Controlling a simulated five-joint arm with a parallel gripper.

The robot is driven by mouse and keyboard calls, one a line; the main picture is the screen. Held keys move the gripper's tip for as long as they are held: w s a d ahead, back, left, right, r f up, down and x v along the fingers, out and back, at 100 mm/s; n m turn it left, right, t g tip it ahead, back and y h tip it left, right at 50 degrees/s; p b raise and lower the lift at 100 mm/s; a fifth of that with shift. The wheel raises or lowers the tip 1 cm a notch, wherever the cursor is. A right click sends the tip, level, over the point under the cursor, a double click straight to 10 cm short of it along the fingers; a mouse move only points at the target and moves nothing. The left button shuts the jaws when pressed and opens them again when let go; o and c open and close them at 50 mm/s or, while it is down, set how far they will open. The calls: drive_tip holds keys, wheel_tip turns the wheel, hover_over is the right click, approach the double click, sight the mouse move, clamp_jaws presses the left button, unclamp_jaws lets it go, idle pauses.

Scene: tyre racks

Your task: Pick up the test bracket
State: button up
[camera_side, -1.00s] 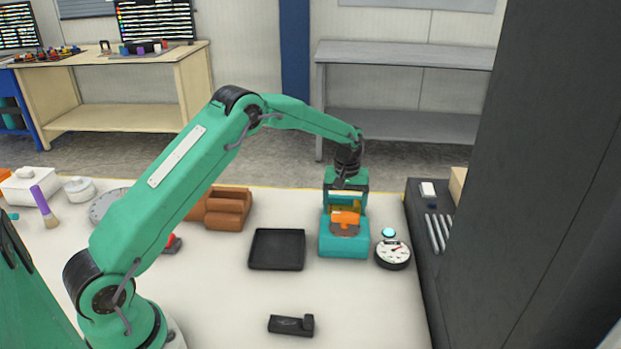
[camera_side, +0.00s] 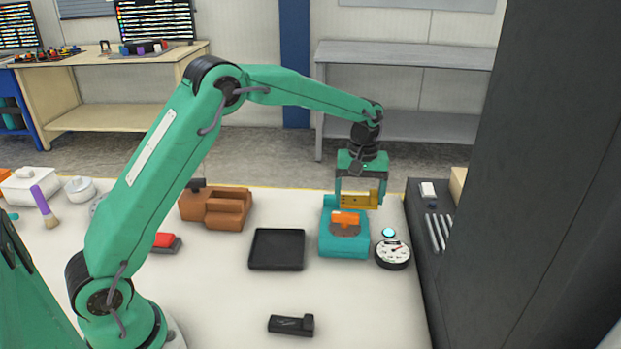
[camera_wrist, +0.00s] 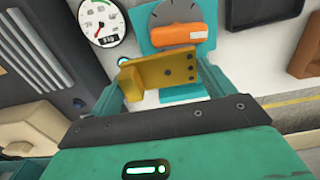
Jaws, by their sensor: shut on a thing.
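The test bracket (camera_side: 359,199) is a yellow-brown angled plate with small holes. My gripper (camera_side: 360,201) is shut on it and holds it above the rear right of a teal fixture (camera_side: 333,248). In the wrist view the bracket (camera_wrist: 165,69) spans between my two green fingers, with its bent end at the left. An orange block (camera_side: 345,218) sits on a grey round plate on the fixture, beyond the bracket in the wrist view (camera_wrist: 180,34). Part of the fixture is hidden behind the bracket in the wrist view.
A dial gauge (camera_side: 393,254) stands close to the right of the fixture. A black tray (camera_side: 277,265) lies to its left, and a small black tool (camera_side: 291,326) at the front. A dark cabinet (camera_side: 540,200) bounds the right side. The front middle of the table is mostly clear.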

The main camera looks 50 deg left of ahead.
drive_tip(key=shift+s+d+r, duration=0.35)
drive_tip(key=shift+d+r, duration=0.1)
drive_tip(key=shift+d, duration=0.25)
drive_tip(key=shift+s+d+r, duration=0.3)
drive_tip(key=shift+d+r, duration=0.15)
drive_tip(key=shift+d, duration=0.2)
drive_tip(key=shift+s, duration=0.1)
